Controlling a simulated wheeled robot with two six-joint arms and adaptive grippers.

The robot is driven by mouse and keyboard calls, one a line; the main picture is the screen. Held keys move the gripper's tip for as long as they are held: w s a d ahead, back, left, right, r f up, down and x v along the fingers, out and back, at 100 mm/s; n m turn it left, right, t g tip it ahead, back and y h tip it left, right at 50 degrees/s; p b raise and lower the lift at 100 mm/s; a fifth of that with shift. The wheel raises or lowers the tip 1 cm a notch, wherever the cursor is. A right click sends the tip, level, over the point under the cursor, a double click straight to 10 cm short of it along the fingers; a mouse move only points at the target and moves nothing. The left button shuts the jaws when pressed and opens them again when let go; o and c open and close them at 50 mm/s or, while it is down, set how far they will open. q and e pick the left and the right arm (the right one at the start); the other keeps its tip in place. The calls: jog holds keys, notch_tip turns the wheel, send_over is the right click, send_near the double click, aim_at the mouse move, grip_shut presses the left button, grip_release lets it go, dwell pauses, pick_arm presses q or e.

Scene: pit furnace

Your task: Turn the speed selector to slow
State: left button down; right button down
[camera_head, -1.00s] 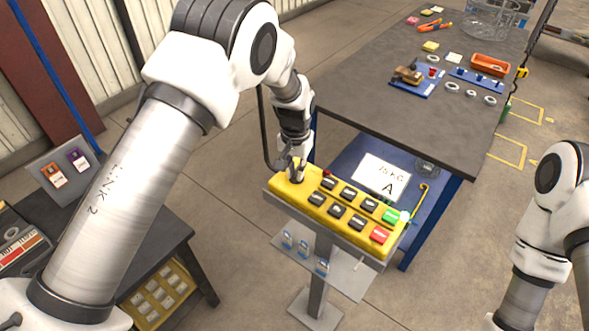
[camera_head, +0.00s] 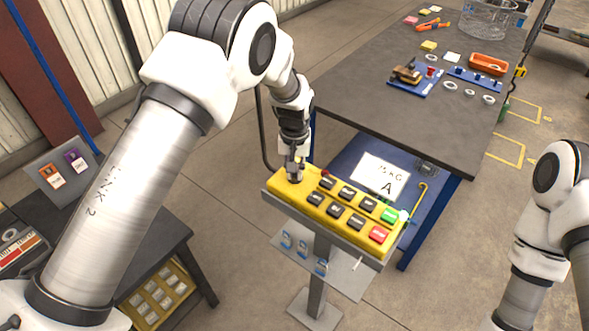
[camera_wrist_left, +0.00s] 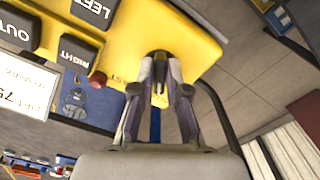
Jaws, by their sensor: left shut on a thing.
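The yellow control box (camera_head: 318,209) stands on a post in the middle of the head view, with black buttons, a green one and a red one on its top. My left gripper (camera_head: 296,176) is at the left end of the box, pointing down at the speed selector. In the left wrist view the gripper (camera_wrist_left: 161,72) is shut on the selector knob (camera_wrist_left: 160,56), which its fingers mostly hide. The word FAST is partly readable beside the knob. Which way the knob points cannot be told. My right gripper is out of view; only its arm shows at the right.
A red lamp or button (camera_head: 326,174) sits close to the left gripper. A grey workbench (camera_head: 400,120) with tools stands behind the box. A small shelf (camera_head: 330,264) with padlocks hangs below it. A dark table (camera_head: 150,235) is at the left.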

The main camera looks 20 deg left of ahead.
pick_arm(q)
jog(key=c, duration=1.2)
grip_release()
jog(key=shift+f, duration=0.15)
jog(key=shift+w, duration=0.1)
notch_tip(320, 180, up, 12)
jog(key=shift+w+f, duration=0.1)
